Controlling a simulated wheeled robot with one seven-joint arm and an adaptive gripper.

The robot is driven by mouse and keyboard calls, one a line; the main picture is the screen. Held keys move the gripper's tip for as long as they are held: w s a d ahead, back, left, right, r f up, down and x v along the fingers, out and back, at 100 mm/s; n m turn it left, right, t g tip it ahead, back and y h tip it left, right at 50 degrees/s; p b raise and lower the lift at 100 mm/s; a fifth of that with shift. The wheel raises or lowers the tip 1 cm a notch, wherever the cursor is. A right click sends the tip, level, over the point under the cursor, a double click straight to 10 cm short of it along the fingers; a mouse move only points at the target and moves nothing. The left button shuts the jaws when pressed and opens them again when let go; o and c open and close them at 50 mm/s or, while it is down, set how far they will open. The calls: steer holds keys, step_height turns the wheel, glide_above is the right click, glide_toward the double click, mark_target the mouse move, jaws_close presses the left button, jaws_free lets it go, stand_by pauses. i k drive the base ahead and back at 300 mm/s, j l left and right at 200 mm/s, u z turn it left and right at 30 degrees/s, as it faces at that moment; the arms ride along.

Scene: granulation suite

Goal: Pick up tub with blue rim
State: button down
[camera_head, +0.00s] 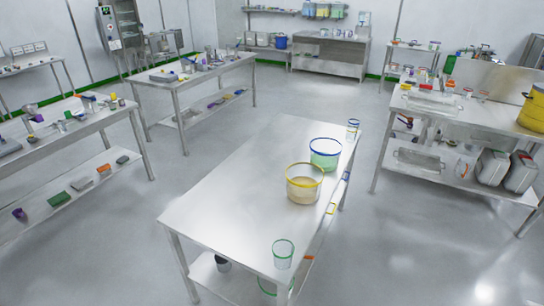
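The tub with a blue rim (325,156) stands upright on the steel table in the middle of the room, towards its far right end. It is clear-walled with pale green contents. A tub with a yellow rim (304,187), with beige contents, stands just in front of it and to its left; the two look close, and I cannot tell if they touch. A smaller blue-rimmed cup (353,130) stands behind it near the table's far right corner. My gripper is not in view.
The steel table (230,190) is bare on its left half. A green-rimmed cup (283,255) stands near its front right corner. Other loaded tables stand left (75,130) and right (450,106), with a yellow drum (534,108) on the right one. Grey floor (430,235) between them is clear.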

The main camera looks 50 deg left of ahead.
mark_target(325, 155)
steer(key=u, duration=1.5)
steer(key=z, duration=2.75)
steer(key=u, duration=2.65)
steer(key=i+l+u, duration=0.4)
steer(key=i+l, duration=0.15)
steer(key=i, duration=0.3)
steer(key=i+l+u, duration=0.35)
steer(key=i+l, duration=0.45)
